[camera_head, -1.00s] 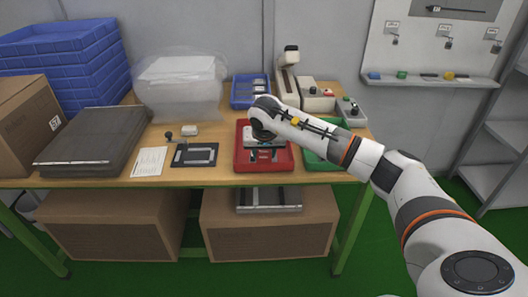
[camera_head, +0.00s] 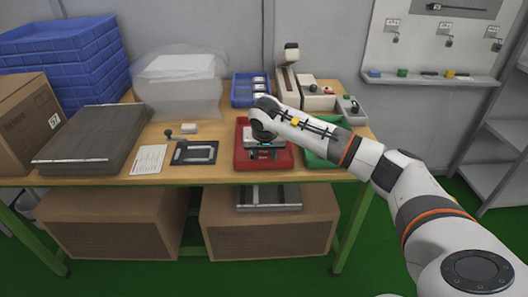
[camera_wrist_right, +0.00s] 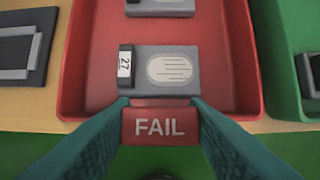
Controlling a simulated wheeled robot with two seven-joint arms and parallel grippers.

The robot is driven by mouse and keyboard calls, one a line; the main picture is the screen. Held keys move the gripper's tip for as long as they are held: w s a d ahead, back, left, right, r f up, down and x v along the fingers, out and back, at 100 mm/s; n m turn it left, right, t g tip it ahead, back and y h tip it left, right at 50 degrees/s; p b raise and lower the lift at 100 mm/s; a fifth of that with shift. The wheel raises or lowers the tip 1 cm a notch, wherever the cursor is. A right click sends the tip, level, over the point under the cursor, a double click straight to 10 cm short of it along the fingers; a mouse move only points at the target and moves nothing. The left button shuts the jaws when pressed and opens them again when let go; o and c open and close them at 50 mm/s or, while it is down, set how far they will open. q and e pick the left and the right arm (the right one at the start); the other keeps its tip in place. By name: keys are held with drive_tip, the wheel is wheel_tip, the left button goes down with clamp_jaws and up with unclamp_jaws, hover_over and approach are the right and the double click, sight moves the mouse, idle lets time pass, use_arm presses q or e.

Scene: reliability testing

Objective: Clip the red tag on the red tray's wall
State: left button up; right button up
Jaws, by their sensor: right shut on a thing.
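My right gripper (camera_head: 264,157) is over the front of the red tray (camera_head: 242,164). In the right wrist view its two teal fingers (camera_wrist_right: 160,130) are shut on the red tag (camera_wrist_right: 160,127), which reads FAIL and faces the camera upright. The tag lies across the middle of the tray's front wall (camera_wrist_right: 90,112) in that picture; I cannot tell whether it touches or straddles the wall. Inside the tray, a grey part with a label marked 27 (camera_wrist_right: 165,70) lies just behind the tag. My left gripper is not in view.
A second grey part (camera_wrist_right: 160,7) lies farther back in the red tray. A green tray (camera_head: 318,155) stands close on the right, and a black-and-grey framed item (camera_head: 194,153) on the left. A blue bin (camera_head: 250,90) is behind.

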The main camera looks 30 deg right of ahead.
drive_tip(key=shift+f, duration=0.15)
drive_tip(key=o, duration=1.1)
drive_tip(key=shift+c, duration=0.2)
drive_tip(key=shift+r+p, duration=2.5)
drive_tip(key=shift+r, duration=1.05)
drive_tip(key=shift+a, duration=0.1)
